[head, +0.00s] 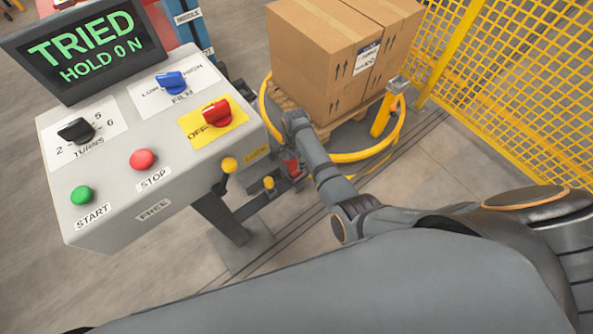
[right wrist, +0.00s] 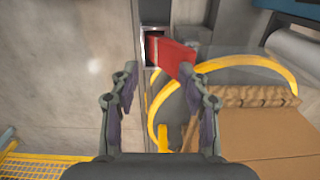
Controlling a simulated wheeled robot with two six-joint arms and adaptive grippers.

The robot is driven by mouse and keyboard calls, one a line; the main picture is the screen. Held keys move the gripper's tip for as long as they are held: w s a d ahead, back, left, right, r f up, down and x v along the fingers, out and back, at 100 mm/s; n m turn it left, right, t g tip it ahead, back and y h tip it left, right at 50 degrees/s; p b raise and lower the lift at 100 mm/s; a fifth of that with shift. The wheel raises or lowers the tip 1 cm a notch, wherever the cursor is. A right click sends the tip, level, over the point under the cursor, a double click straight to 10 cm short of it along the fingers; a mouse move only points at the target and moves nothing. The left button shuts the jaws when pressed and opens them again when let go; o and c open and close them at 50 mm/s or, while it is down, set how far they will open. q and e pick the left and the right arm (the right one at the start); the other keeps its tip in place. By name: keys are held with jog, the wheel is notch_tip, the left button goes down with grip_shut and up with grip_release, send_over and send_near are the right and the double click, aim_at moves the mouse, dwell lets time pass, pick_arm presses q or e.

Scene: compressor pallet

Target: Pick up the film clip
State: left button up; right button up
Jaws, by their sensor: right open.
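The film clip appears to be the red block (right wrist: 172,57) in the right wrist view, set at a dark square opening in a pale metal part. A small red patch (head: 292,168) low beside the console post in the head view seems to be the same thing. My right gripper (right wrist: 158,74) is open, its two fingers apart below the clip, the right fingertip near the clip's lower right end. Nothing is held. Whether that fingertip touches the clip, I cannot tell. In the head view the arm partly hides this spot. My left gripper is not in view.
A grey control console (head: 150,150) with buttons and knobs stands at the left; its screen (head: 85,45) reads "TRIED HOLD 0 N". Cardboard boxes (head: 325,60) stand on a pallet, with a yellow ring (head: 350,157) around it. Yellow mesh fencing (head: 520,80) closes the right.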

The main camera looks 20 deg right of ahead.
aim_at(297, 172)
jog(key=f, duration=0.1)
jog(key=s+f, duration=0.1)
jog(key=f, duration=0.1)
jog(key=shift+s+d+f, duration=0.1)
jog(key=shift+f, duration=0.1)
jog(key=shift+w+d, duration=0.1)
jog(key=shift+w, duration=0.1)
jog(key=shift+c, duration=0.4)
grip_shut()
